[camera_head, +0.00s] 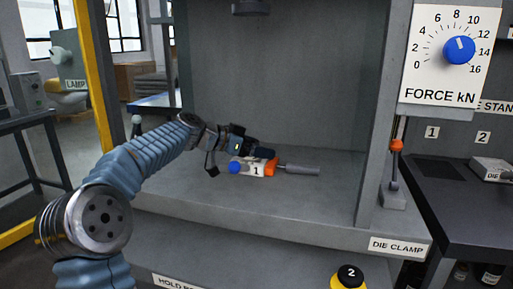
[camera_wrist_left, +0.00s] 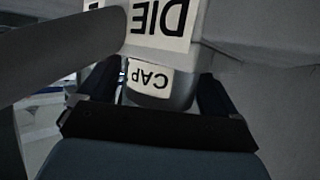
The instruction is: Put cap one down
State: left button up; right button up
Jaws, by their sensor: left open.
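In the wrist view, a pale cap (camera_wrist_left: 150,79) with an upside-down CAP label sits between the fingers of my left gripper (camera_wrist_left: 148,95). The fingers are apart, one on each side of it; I cannot tell whether they touch it. Just beyond the cap is a pale block labelled DIE (camera_wrist_left: 160,20), also upside down. In the head view, my left gripper (camera_head: 260,152) is low over the grey press bed, right behind a white piece labelled 1 (camera_head: 257,171). A blue round end (camera_head: 235,167) and an orange part (camera_head: 271,166) flank that piece. My right gripper is out of view.
A grey rod (camera_head: 300,169) lies on the bed, extending right from the orange part. The DIE CLAMP post (camera_head: 394,175) stands at the right. The bed (camera_head: 220,205) is clear in front of the pieces.

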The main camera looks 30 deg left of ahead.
pick_arm(q)
jog(key=b+v, duration=0.2)
jog(key=v, duration=1)
